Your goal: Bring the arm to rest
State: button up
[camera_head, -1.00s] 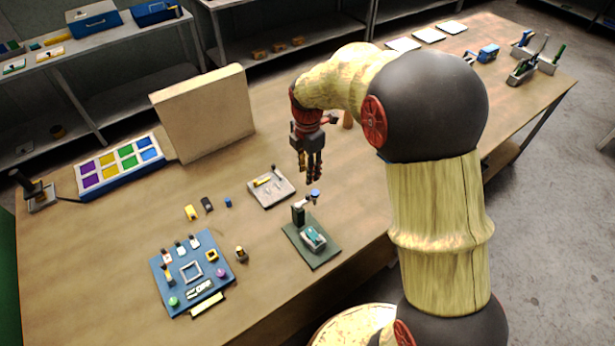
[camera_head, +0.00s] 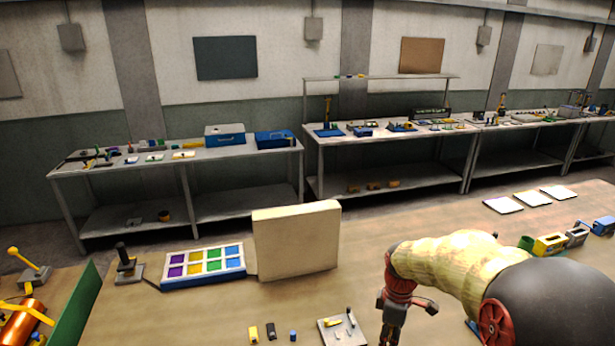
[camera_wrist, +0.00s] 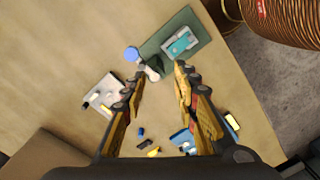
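My gripper (camera_wrist: 158,88) is open and empty in the wrist view, its two fingers well apart with bare wooden table below. In the head view only its upper part shows near the bottom edge; the fingertips are cut off. Beyond the fingertips in the wrist view is a green base (camera_wrist: 203,38) with a grey and teal device (camera_wrist: 182,43) on it. A blue knob (camera_wrist: 132,54) on a small stand is near the left fingertip. Whether the fingers touch anything cannot be told, but nothing lies between them.
A light tray (camera_wrist: 92,100) with small parts lies left of the fingers. A blue board (camera_wrist: 181,137) is partly hidden by the right finger. In the head view, a beige upright panel (camera_head: 297,243) and a colour-squared box (camera_head: 205,281) stand on the table (camera_head: 400,222). Shelving runs behind.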

jog(key=s+a+r+m+t+b, duration=0.1)
jog(key=s+r+m+t+b, duration=0.2)
jog(key=s, duration=0.8)
jog(key=s+a+r+m+t+b, duration=0.1)
jog(key=s+r+m+t+b, duration=0.2)
jog(key=s+r+m+b, duration=0.3)
jog(key=shift+s+a+r+m+b, duration=0.25)
jog(key=shift+s+r+m+b, duration=0.15)
jog(key=shift+s+m, duration=2.15)
